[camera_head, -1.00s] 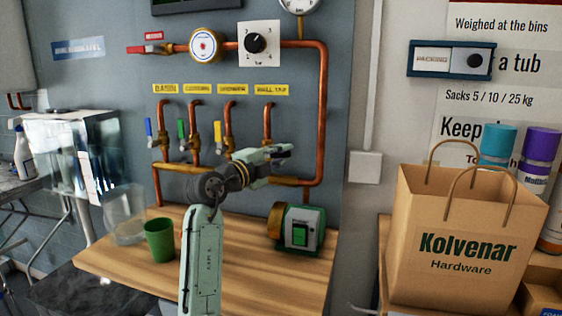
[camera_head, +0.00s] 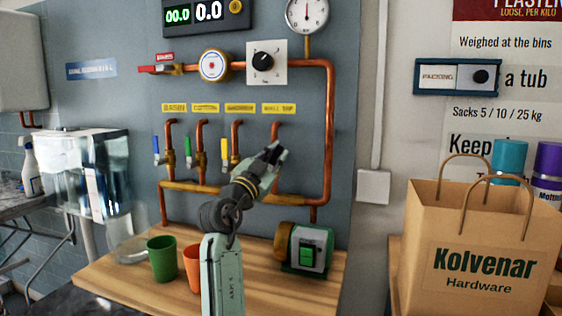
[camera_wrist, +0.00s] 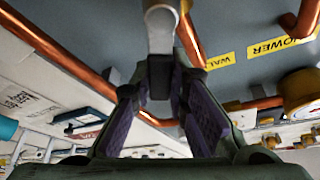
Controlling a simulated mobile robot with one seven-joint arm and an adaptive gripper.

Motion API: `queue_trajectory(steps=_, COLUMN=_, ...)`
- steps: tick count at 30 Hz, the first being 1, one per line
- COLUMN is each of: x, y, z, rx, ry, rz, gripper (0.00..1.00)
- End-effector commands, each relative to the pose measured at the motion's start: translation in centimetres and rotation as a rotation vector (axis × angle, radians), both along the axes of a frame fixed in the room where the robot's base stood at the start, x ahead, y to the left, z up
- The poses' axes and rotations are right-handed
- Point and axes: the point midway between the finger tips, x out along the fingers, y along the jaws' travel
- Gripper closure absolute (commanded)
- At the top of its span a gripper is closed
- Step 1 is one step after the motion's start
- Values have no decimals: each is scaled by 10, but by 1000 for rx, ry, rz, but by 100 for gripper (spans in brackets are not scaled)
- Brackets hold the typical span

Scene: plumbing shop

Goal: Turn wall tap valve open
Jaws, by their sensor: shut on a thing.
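The wall tap pipe (camera_head: 275,132) runs down under the yellow "WALL TAP" label (camera_head: 279,108), the rightmost of the row. Its valve body is hidden behind my gripper in the head view. My gripper (camera_head: 272,153) is raised in front of that pipe. In the wrist view, my gripper's purple-padded fingers (camera_wrist: 160,92) are closed on the valve lever (camera_wrist: 160,30), a pale metal bar with a dark grey end between the pads. Whether the lever lies along or across the pipe is hard to tell.
Blue (camera_head: 155,148), green (camera_head: 188,150) and yellow (camera_head: 225,150) valve levers hang to the left. A green cup (camera_head: 162,259), an orange cup (camera_head: 192,271) and a green-and-brass pump (camera_head: 305,250) stand on the wooden bench (camera_head: 125,283). A paper bag (camera_head: 480,220) stands at right.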

Motion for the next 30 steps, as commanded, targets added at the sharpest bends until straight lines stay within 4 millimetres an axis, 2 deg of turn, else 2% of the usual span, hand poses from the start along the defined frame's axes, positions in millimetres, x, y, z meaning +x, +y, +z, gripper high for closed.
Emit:
queue_trajectory(steps=13, x=7, y=17, z=7, rx=-288, ry=117, rz=2, gripper=100)
queue_trajectory(steps=30, x=9, y=22, z=6, rx=-369, ry=152, rz=3, gripper=100)
